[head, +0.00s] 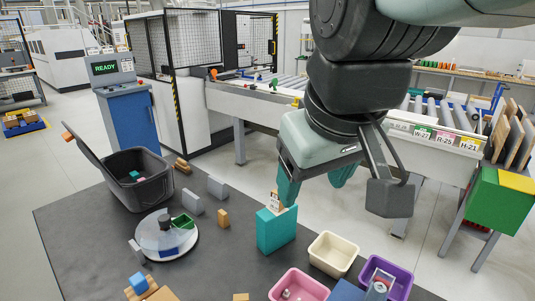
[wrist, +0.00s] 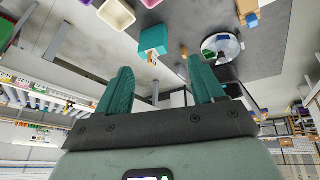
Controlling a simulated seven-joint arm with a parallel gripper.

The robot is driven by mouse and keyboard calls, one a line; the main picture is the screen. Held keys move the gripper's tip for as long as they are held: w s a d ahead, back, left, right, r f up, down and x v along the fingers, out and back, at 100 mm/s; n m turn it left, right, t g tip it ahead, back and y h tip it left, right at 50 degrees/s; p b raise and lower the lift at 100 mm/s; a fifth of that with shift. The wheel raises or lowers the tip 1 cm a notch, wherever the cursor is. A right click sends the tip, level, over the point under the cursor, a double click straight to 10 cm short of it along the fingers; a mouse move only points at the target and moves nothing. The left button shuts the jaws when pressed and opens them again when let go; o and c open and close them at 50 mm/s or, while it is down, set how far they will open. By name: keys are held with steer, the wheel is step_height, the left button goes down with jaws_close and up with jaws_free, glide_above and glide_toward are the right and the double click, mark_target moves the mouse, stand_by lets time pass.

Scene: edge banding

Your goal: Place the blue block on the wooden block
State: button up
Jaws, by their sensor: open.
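A small blue block (head: 138,280) is near the bottom left of the head view, at wooden blocks (head: 160,294); I cannot tell whether it rests on one or stands beside them. Other wooden blocks stand on the dark mat, one (head: 223,218) right of the round plate and one (head: 182,165) beside the grey bin. My gripper (head: 315,180) is open and empty, high above the mat, behind and right of the teal box (head: 277,230) in the head view. Its two teal fingers are spread in the wrist view (wrist: 161,80).
A card-like object (head: 274,201) stands on the teal box. A round plate (head: 167,238) holds small items. A lidded grey bin (head: 140,190) stands behind it. Cream (head: 333,253), pink (head: 298,286) and purple (head: 398,277) bins are at the front right. A roller conveyor (head: 435,135) stands behind.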

steer(key=s+m, duration=0.1)
steer(key=s+d+m, duration=0.1)
steer(key=s, duration=0.1)
steer(key=s+d+f+m, duration=0.1)
steer(key=shift+s+d+f+t, duration=0.1)
steer(key=shift+s+d+t, duration=0.1)
steer(key=shift+s+t, duration=0.15)
stand_by(0.8)
